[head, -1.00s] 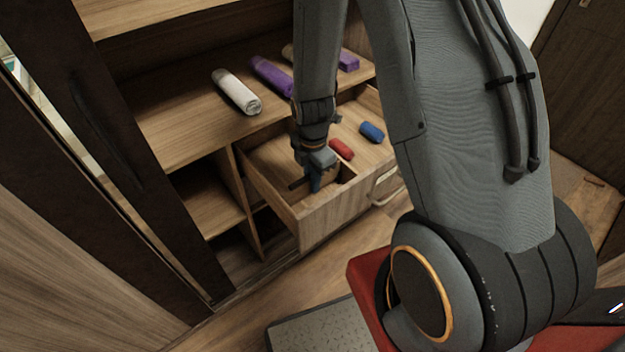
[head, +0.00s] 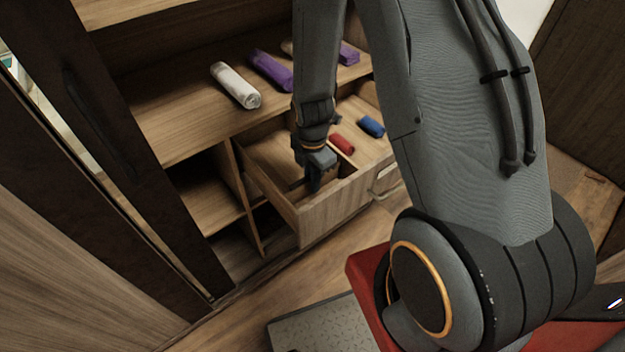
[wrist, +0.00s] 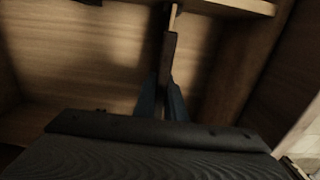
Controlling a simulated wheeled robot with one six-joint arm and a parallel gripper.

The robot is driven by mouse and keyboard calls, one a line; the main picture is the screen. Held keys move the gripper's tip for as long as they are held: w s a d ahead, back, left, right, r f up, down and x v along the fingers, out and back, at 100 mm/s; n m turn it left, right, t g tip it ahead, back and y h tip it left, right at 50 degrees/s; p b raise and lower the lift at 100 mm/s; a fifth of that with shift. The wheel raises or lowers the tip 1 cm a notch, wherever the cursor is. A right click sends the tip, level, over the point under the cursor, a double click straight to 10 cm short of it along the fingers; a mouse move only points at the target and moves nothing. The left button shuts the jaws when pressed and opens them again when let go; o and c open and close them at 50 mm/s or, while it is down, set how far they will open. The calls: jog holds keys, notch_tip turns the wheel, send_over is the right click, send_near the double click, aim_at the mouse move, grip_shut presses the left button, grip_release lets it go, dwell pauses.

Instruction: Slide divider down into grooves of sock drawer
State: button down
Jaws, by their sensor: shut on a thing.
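The open wooden sock drawer (head: 322,218) juts out of the low cabinet in the head view. My gripper (head: 316,184) points down at its front part, with its tips low near the inside of the drawer front. In the wrist view my gripper's two bluish fingers (wrist: 163,100) are shut on the divider (wrist: 169,50), a thin panel seen nearly edge-on. The drawer's wooden floor (wrist: 85,65) lies on both sides of it. The divider's lower edge and the grooves are hidden, so I cannot tell whether they meet.
A red roll (head: 342,144) and a blue roll (head: 371,126) lie just right of my gripper. Open shelves (head: 205,195) stand left of the drawer.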

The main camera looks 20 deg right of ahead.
jog(key=c, duration=1.7)
grip_release()
jog(key=shift+c, duration=0.2)
notch_tip(320, 180, up, 6)
jog(key=shift+r+b, duration=0.25)
jog(key=shift+b, duration=0.3)
jog(key=shift+r, duration=0.6)
jog(key=shift+r, duration=0.15)
jog(key=s+r+m, duration=0.4)
jog(key=r+m, duration=0.2)
jog(key=m, duration=0.4)
jog(key=s+r+m, duration=0.5)
jog(key=r+m, duration=0.2)
jog(key=m, duration=0.4)
jog(key=shift+s+m+t, duration=0.25)
jog(key=shift+m+t, duration=0.05)
jog(key=shift+t, duration=0.1)
